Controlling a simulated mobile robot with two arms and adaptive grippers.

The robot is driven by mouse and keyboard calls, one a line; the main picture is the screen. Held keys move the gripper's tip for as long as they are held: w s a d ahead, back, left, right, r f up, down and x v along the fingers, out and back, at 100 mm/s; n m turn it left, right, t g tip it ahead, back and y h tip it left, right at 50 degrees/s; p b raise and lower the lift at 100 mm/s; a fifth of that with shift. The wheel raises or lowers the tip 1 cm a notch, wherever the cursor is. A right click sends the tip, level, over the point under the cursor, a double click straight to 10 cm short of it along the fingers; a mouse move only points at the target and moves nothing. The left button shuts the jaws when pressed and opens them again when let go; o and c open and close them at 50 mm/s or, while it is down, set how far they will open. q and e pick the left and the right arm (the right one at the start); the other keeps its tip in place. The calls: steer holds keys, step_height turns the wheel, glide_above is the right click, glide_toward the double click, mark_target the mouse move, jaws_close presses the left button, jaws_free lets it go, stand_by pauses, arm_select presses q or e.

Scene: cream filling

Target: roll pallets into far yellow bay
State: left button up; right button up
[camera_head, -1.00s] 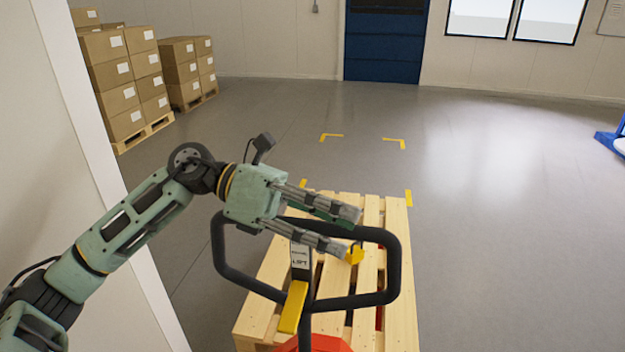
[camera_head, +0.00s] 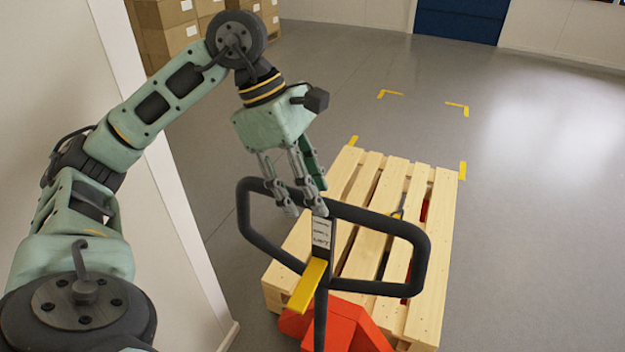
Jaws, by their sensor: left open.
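A wooden pallet (camera_head: 436,237) lies on the floor ahead, with the red pallet jack (camera_head: 340,325) at its near end. The jack's black loop handle (camera_head: 424,262) stands up in front of the pallet, with a yellow lever (camera_head: 309,284) at its middle. My left gripper (camera_head: 306,212) points down at the upper left part of the handle loop, its fingers open and overlapping the bar; I cannot tell whether they touch it. Yellow corner marks of the bay (camera_head: 458,107) show on the floor beyond and beside the pallet's far end. My right gripper is not in view.
Stacked cardboard boxes (camera_head: 165,35) stand at the back left. A white wall end (camera_head: 190,240) runs close along the left side, near my arm. A blue door (camera_head: 460,20) is at the back. The grey floor (camera_head: 540,180) to the right is clear.

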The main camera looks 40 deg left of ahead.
mark_target(322, 219)
arm_select(q)
steer(key=shift+a+f, duration=0.1)
steer(key=shift+f, duration=0.1)
steer(key=p+x, duration=0.1)
steer(key=x, duration=0.5)
steer(key=shift+f+p, duration=0.25)
steer(key=shift+p, duration=0.15)
steer(key=shift+w+d+f, duration=0.15)
steer(key=shift+d+f, duration=0.1)
steer(key=shift+f, duration=0.25)
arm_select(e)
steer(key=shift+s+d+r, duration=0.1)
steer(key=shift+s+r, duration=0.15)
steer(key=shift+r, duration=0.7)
arm_select(q)
jaws_close()
